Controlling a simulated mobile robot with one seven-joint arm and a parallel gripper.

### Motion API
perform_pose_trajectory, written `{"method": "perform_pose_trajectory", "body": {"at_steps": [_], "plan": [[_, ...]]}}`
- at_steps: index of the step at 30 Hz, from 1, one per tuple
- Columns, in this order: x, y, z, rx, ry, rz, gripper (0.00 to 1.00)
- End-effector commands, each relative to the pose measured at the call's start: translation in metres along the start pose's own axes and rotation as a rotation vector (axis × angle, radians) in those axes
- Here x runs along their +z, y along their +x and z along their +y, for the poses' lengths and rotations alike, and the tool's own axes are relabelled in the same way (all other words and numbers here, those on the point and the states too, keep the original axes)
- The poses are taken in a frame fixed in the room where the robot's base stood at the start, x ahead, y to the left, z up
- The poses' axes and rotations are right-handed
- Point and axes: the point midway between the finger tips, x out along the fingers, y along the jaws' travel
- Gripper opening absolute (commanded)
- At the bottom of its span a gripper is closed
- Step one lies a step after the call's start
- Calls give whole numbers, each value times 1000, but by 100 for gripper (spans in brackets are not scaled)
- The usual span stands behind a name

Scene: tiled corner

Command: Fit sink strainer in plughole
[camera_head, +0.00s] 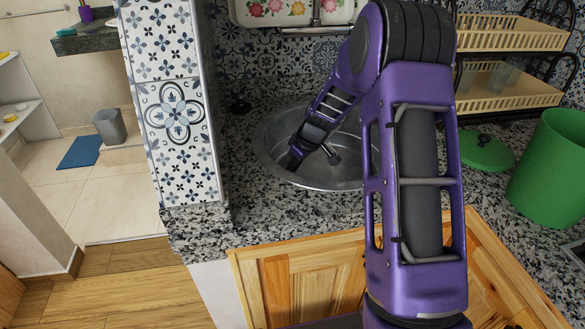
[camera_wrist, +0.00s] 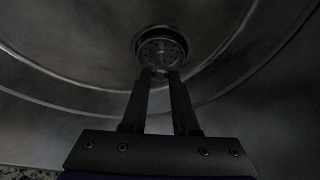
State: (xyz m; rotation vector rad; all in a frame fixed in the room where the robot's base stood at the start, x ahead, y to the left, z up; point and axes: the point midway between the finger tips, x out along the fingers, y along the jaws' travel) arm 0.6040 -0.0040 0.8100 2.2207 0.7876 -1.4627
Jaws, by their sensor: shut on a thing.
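In the wrist view, the sink strainer (camera_wrist: 163,49) is a round grey metal disc with small holes. My gripper (camera_wrist: 160,74) is shut on it, with the two fingertips close together at its near edge. The plughole (camera_wrist: 138,42) shows as a dark ring with a paler rim around the strainer. The strainer lines up with the ring, but I cannot tell whether it is seated or just above. In the head view, my gripper (camera_head: 294,158) reaches down into the round steel sink (camera_head: 264,158). The strainer and plughole are hidden there.
Speckled granite counter (camera_head: 225,228) surrounds the sink. A patterned tile pillar (camera_head: 172,110) stands to the left. On the right are a green lid (camera_head: 484,152), a green bin (camera_head: 553,165) and a cream dish rack (camera_head: 500,88). A tray with painted flowers (camera_head: 290,10) is behind.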

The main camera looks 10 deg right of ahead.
Motion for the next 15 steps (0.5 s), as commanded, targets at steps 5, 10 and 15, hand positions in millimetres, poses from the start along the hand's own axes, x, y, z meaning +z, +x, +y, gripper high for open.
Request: {"method": "perform_pose_trajectory", "body": {"at_steps": [5,10,15], "plan": [[0,1,0,0,0,0,0],[2,4,0,0,1,0,0],[4,8,0,0,1,0,0]]}}
